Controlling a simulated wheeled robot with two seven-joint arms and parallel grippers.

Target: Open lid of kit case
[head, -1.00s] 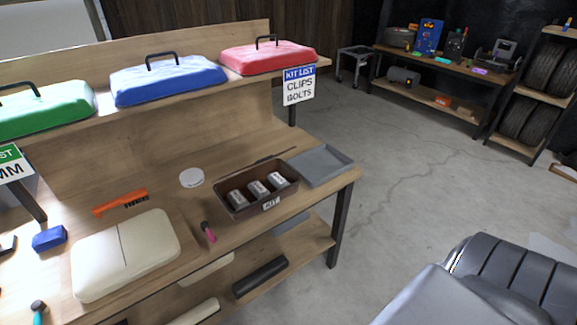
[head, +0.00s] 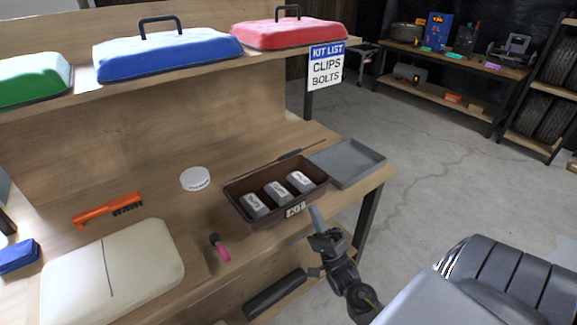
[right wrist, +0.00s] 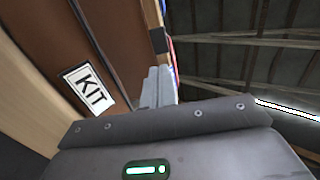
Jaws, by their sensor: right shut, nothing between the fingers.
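The kit case (head: 236,207) is a brown open-topped box with a white KIT label (head: 295,210) on its front wall. Several small grey labelled blocks sit in it, and I see no lid over them. A flat grey tray-like piece (head: 347,163), which I cannot tell is a lid, lies just right of it. My right gripper (head: 314,212) is shut and empty, close to the case's front wall, right of the label. In the right wrist view, its fingers (right wrist: 158,86) show beside the KIT label (right wrist: 87,90); whether they touch the case is unclear. My left gripper is not in view.
The wooden bench also holds a cream case (head: 115,272), an orange brush (head: 105,210), a white round disc (head: 195,179) and a pink-handled tool (head: 220,248). A shelf above carries green, blue and red lids (head: 290,35). A hanging kit list sign (head: 327,66) stands behind.

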